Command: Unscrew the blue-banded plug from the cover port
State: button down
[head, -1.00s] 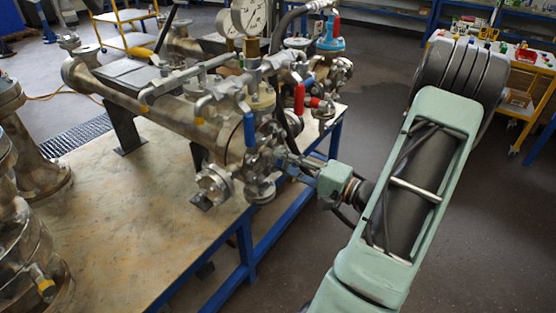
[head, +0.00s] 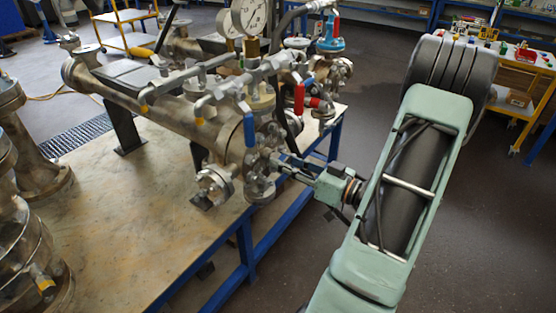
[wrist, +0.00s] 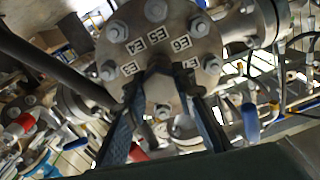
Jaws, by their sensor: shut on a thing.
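The cover is a round steel flange with bolts and labels E3 to E7 (wrist: 185,50) in the wrist view. It sits on the near end of the vessel (head: 205,130) in the head view. My gripper (wrist: 160,92) has its two blue-padded fingers on either side of a dark grey stub at the cover's middle (wrist: 158,68), and is shut on it. I take this to be the plug; its blue band does not show clearly. In the head view my gripper (head: 280,164) reaches the cover from the right, and its fingertips are partly lost among the fittings.
A blue-handled valve (head: 249,130) and a red-handled valve (head: 299,99) stand close above my gripper. A small flanged nozzle (head: 214,185) juts out below left. Pressure gauges (head: 250,15) rise behind.

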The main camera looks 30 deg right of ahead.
jog(key=c, duration=1.5)
grip_release()
jog(key=shift+c, duration=0.2)
jog(key=v, duration=1.2)
jog(key=shift+d, duration=0.1)
jog(key=shift+c, duration=0.3)
